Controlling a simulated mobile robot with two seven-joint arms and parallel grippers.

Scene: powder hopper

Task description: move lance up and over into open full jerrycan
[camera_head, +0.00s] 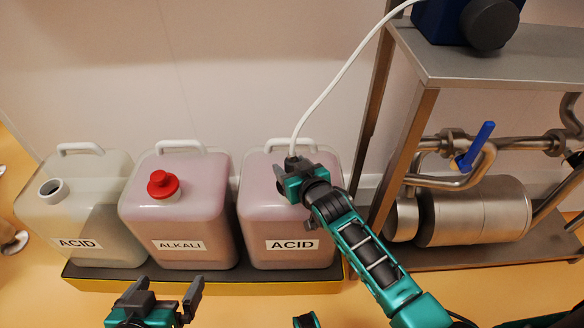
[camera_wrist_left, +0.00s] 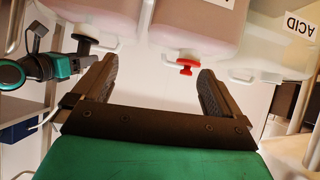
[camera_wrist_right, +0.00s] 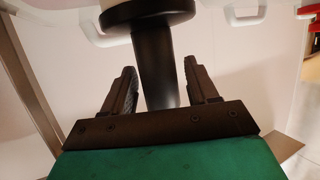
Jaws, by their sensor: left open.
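The lance is a black fitting (camera_wrist_right: 155,62) with a wide flange, at the top of the right ACID jerrycan (camera_head: 291,215). A white hose (camera_head: 335,85) runs up from it. The right jerrycan's neck and the lance's lower part are hidden. The left ACID jerrycan (camera_head: 85,212) has an open white neck (camera_head: 53,190) with no cap. My left gripper (camera_head: 170,295) is open and empty in front of the jerrycans; its fingers show wide apart in the left wrist view (camera_wrist_left: 158,80).
The ALKALI jerrycan (camera_head: 180,215) with a red cap (camera_head: 162,184) stands between the two ACID ones. All three stand on a dark tray with a yellow edge (camera_head: 95,283). A steel frame (camera_head: 480,60) with pipes and a blue-handled valve (camera_head: 475,148) stands at right.

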